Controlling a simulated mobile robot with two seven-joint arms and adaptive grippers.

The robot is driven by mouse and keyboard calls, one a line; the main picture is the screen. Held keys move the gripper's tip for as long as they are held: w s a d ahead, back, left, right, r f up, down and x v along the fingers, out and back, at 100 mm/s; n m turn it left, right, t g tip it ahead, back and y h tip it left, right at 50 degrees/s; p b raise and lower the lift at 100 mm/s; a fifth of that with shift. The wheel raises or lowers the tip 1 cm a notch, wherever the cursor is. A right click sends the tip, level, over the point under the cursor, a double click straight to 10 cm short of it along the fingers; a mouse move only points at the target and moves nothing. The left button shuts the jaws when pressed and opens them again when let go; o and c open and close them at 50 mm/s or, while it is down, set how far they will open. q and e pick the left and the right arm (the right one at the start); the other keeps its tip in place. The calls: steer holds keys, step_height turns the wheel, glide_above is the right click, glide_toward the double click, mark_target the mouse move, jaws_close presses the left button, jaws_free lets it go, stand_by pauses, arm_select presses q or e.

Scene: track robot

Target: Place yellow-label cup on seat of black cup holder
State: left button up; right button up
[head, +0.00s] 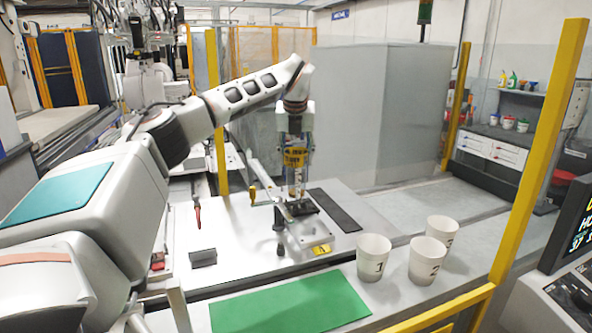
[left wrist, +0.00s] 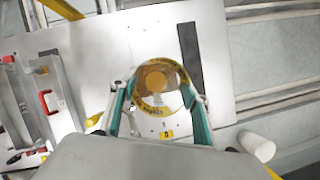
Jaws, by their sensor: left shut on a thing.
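The yellow-label cup (head: 294,158) is clear with a yellow band and hangs upright in my left gripper (head: 295,148). The gripper's green-sided fingers close on it from both sides. The left wrist view shows the cup (left wrist: 157,103) from above, between the fingers of the same gripper (left wrist: 160,96). The black cup holder (head: 302,209) stands on the grey plate directly below the cup in the head view. I cannot tell whether the cup's bottom touches the seat. In the left wrist view the cup covers the holder. My right gripper is not in view.
White numbered paper cups (head: 373,258) stand on the table at the right front. A green mat (head: 290,305) lies at the front. A dark strip (head: 335,210) lies right of the holder. A toggle clamp with a yellow handle (head: 253,195) and a small grey block (head: 203,257) are to the left.

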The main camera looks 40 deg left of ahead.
mark_target(296, 168)
arm_select(q)
step_height(296, 168, down, 4)
steer(key=shift+f, duration=0.1)
steer(key=o, duration=1.4)
steer(key=shift+o, duration=0.2)
steer(key=v, duration=1.2)
